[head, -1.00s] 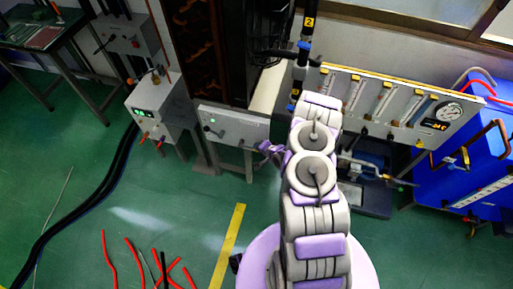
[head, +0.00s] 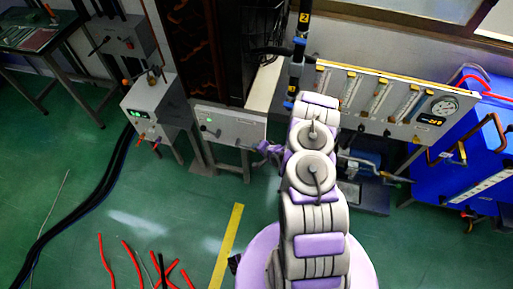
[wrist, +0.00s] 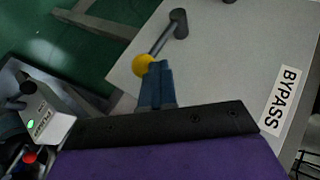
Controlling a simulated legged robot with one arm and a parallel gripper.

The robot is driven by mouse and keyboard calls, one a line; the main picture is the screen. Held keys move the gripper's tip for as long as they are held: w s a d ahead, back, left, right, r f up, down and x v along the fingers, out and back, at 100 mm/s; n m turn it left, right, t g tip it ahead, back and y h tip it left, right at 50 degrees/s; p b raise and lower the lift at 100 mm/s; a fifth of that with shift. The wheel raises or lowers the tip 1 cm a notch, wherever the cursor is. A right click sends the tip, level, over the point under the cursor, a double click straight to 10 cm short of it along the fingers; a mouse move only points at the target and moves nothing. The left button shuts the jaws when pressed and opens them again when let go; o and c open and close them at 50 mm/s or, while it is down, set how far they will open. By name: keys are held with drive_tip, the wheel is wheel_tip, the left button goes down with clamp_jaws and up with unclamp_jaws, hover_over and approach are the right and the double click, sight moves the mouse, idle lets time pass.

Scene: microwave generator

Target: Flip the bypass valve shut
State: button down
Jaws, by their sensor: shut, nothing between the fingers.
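The bypass valve shows in the wrist view as a dark grey lever (wrist: 164,40) with a yellow ball knob (wrist: 143,64) at its lower left end. It is mounted on a light grey panel (wrist: 225,65) with a white BYPASS label (wrist: 282,101). My gripper (wrist: 157,68) has its blue fingers shut and empty. The fingertips are right beside the yellow knob; I cannot tell whether they touch it. In the head view the purple wrist end (head: 268,149) is at the right end of a grey box (head: 230,128), and the lever is hidden or too small there.
A grey box with green lights (head: 152,106) stands to the left, with black cables on the floor. A gauge panel (head: 385,97) and blue cabinet (head: 465,160) stand to the right. Red rods (head: 108,262) lie on the green floor. The floor at left centre is mostly clear.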

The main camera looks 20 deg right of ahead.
drive_tip(key=r+p+v, duration=0.1)
drive_tip(key=p+v, duration=0.2)
drive_tip(key=v, duration=0.9)
drive_tip(key=shift+w+p, duration=0.4)
drive_tip(key=shift+w, duration=0.1)
drive_tip(key=shift+a, duration=0.2)
